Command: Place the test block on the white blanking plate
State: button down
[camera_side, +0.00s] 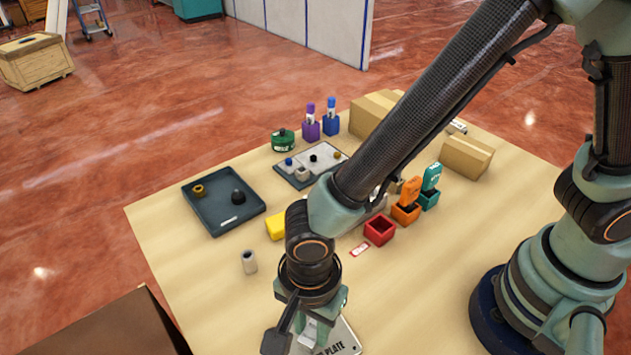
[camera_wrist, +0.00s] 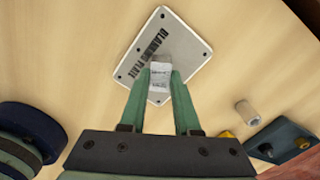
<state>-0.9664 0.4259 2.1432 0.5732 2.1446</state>
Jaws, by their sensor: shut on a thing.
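The white blanking plate (camera_wrist: 185,62) lies on the table, with dark lettering and a hole near each corner. In the side view, part of the blanking plate (camera_side: 347,340) shows beneath my arm at the bottom edge. My gripper (camera_wrist: 160,80) is over the plate, its two green fingers shut on the small grey-white test block (camera_wrist: 160,76). The test block appears in front of the plate's middle; I cannot tell whether it touches the plate. In the side view my gripper (camera_side: 308,335) is at the bottom, and its fingertips are largely hidden.
A grey cylinder (camera_side: 249,262) stands left of my gripper. A dark tray (camera_side: 212,222) with small parts lies behind it. A yellow block (camera_side: 276,227), a red open box (camera_side: 379,230) and orange and teal holders stand further back. The table's left front is clear.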

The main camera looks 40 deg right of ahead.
aim_at(311, 332)
jog(key=shift+f, duration=0.2)
jog(key=shift+f, duration=0.1)
jog(key=c, duration=0.6)
grip_release()
notch_tip(311, 332, up, 12)
jog(key=f, duration=0.1)
jog(key=w+d+r+n+t+y, duration=0.1)
jog(key=w+d+r+n, duration=0.25)
jog(key=d, duration=0.25)
jog(key=w+d+r+n+t, duration=0.1)
jog(key=w+d+r+n, duration=0.1)
jog(key=w+d+r, duration=0.3)
jog(key=d+r+n+t, duration=0.1)
jog(key=d+n, duration=0.1)
jog(key=d, duration=0.4)
jog(key=d+r+n+t, duration=0.1)
jog(key=d+n, duration=0.2)
jog(key=d, duration=0.3)
jog(key=d+n+t+h, duration=0.1)
jog(key=d+n, duration=0.2)
jog(key=d, duration=0.3)
jog(key=shift+r+t, duration=0.3)
jog(key=shift+r, duration=0.1)
